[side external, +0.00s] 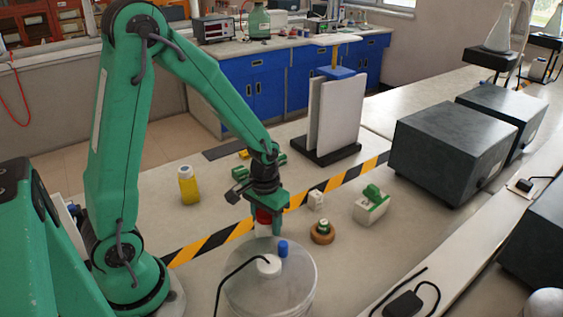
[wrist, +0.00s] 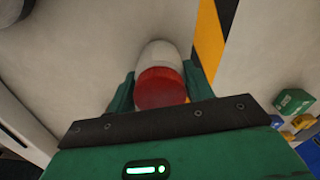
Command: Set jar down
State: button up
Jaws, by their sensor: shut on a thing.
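A jar with a red lid (side external: 264,215) is between the fingers of my gripper (side external: 264,207). In the wrist view the jar's red lid (wrist: 160,88) and pale body (wrist: 161,53) show between the two green fingers of my gripper (wrist: 155,92), which is shut on it. The jar looks roughly upright. Its lower part is hidden behind a clear round container in the side view, so I cannot tell whether it touches the table (side external: 215,275).
The clear container (side external: 268,290) with a white cap and blue knob stands in front. A yellow bottle (side external: 188,185) is to the left. A small round brown thing (side external: 322,233), a white block (side external: 316,200) and a green-and-white box (side external: 371,206) are to the right. Striped tape (side external: 213,243) crosses the table.

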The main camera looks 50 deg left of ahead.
jog(key=o, duration=1.3)
jog(key=shift+r, duration=0.15)
jog(key=r, duration=0.6)
jog(key=shift+w+r, duration=0.2)
jog(key=shift+r, duration=0.55)
jog(key=shift+s+r, duration=0.1)
